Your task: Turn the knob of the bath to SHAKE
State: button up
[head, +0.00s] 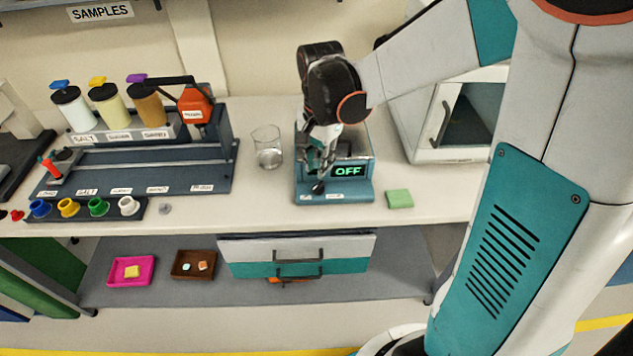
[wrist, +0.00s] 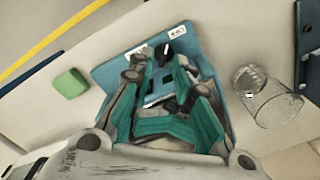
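The bath is a teal box (head: 362,190) on the bench, and its display reads a green OFF. Its small black knob (head: 318,188) is low on the front, left of the display. In the wrist view the knob (wrist: 163,49) shows just beyond and between my fingertips, beside white labels on the teal body (wrist: 107,75). My gripper (head: 319,165) points down over the bath from above. In the wrist view my gripper (wrist: 160,66) is open, with a gap between its teal fingers. I see no clear contact with the knob.
A glass beaker (head: 267,147) stands left of the bath, and a green block (head: 399,199) lies to its right. A white cabinet (head: 432,149) stands at the right. A bottle rack (head: 228,152) fills the left. A drawer (head: 297,246) is below the bench front.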

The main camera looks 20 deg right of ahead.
jog(key=shift+o, duration=1.4)
jog(key=shift+r, duration=0.1)
jog(key=p, duration=0.5)
send_near(315, 187)
notch_tip(315, 187, down, 9)
jog(key=b, duration=0.4)
jog(key=shift+s+r+b, duration=0.1)
jog(key=shift+r+b, duration=0.1)
jog(key=shift+b, duration=0.15)
grip_shut()
